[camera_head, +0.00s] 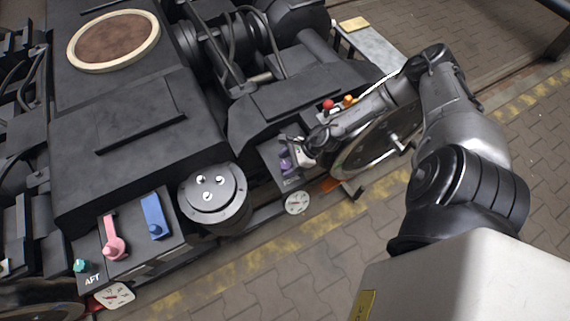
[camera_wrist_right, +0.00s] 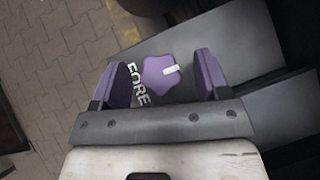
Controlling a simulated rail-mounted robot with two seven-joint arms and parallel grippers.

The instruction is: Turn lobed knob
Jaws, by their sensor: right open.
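A purple lobed knob (camera_wrist_right: 170,79) with a white mark sits on a dark panel beside the white word FORE in the right wrist view. My right gripper (camera_wrist_right: 160,64) is open, with one purple-padded finger on either side of the knob and a gap visible at both sides. In the head view my right gripper (camera_head: 297,154) is over the small panel next to the wheel. Purple shows at its tip there, but I cannot tell pad from knob. My left gripper is not in view.
The AFT panel at lower left carries a teal knob (camera_head: 80,266), a pink lever (camera_head: 114,244) and a blue lever (camera_head: 154,217). A round cap (camera_head: 212,193) and a white dial (camera_head: 298,203) are nearby. A red ball knob (camera_head: 328,104) stands behind my right wrist.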

